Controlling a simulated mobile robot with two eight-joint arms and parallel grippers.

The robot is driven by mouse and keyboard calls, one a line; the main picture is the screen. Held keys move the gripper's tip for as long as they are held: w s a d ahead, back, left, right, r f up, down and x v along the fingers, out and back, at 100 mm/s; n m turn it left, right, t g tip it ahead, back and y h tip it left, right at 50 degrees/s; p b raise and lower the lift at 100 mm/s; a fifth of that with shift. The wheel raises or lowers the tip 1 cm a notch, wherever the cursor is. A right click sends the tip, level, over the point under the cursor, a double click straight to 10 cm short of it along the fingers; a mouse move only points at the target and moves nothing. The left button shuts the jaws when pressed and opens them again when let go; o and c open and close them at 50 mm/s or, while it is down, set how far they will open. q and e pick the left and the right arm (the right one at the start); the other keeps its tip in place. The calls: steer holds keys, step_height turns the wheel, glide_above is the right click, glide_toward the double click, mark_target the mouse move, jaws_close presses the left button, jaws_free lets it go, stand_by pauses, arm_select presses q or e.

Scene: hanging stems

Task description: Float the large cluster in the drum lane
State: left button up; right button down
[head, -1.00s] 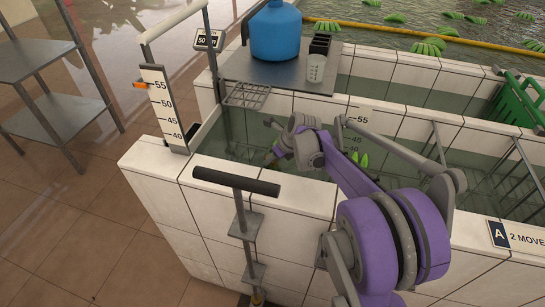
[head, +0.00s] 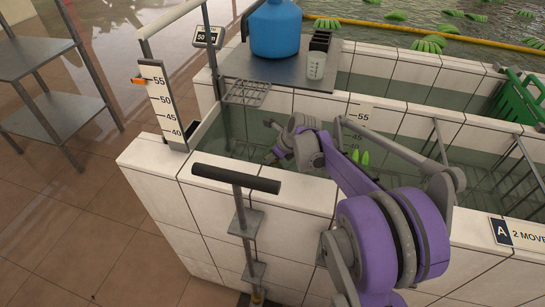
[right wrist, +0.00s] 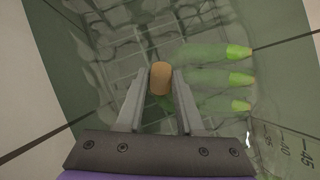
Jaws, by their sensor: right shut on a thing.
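My right gripper (head: 273,155) reaches into the front tiled tank (head: 262,190). In the right wrist view its two fingers (right wrist: 158,82) are shut on a tan, cut stem end (right wrist: 161,76). Green bananas of the cluster (right wrist: 212,78) spread to the right of the fingers, with pale green tips, and look murky as if under water. In the head view only a few green tips (head: 360,157) show beside my arm; the arm hides the rest. My left gripper is not in view.
A wire grid lies under the water in the wrist view. A depth scale (head: 163,105) stands at the tank's left corner. A T-handle (head: 236,179) rises in front. A blue drum (head: 276,30) and a beaker (head: 316,66) stand on a shelf behind. A green crate (head: 518,105) sits right.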

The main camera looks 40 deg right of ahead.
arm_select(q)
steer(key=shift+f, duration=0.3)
arm_select(e)
steer(key=shift+f, duration=0.4)
steer(key=shift+c, duration=2.3)
jaws_free()
arm_select(q)
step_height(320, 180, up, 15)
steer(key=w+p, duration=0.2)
steer(key=p, duration=1.1)
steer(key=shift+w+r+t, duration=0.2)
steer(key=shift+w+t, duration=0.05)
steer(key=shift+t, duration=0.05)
arm_select(e)
steer(key=s+r, duration=0.2)
steer(key=r, duration=1.1)
steer(key=s+r, duration=0.3)
steer(key=r, duration=1.1)
steer(key=shift+d, duration=0.45)
steer(key=shift+s+f, duration=0.1)
steer(key=shift+s, duration=0.05)
